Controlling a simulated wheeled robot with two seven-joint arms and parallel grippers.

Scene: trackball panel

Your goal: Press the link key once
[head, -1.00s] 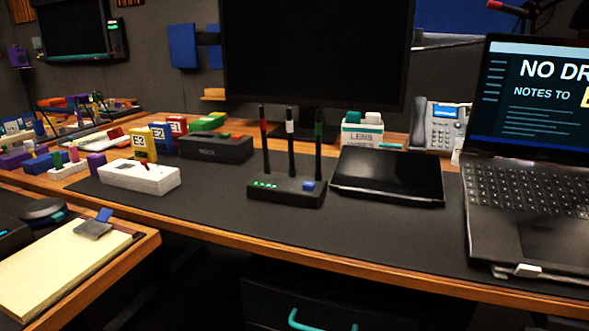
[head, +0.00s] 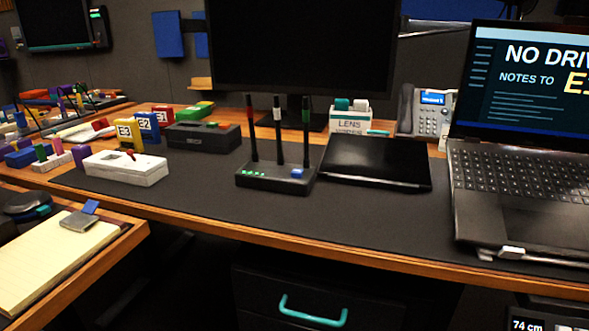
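A black box (head: 262,181) with three upright antennas stands on the dark desk mat, near the middle of the head view. Its antennas have red, white and green tips. A row of small green lights shows at the left of its front. A raised blue key (head: 297,174) sits at the right of its top and looks like the link key; I can read no label on it. Nothing touches the key. Neither of my grippers is in view.
A flat black device (head: 376,163) lies right of the antenna box, and an open laptop (head: 515,190) stands farther right. A white box (head: 126,168) and a dark case (head: 202,137) are to the left. The mat (head: 320,222) in front is clear.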

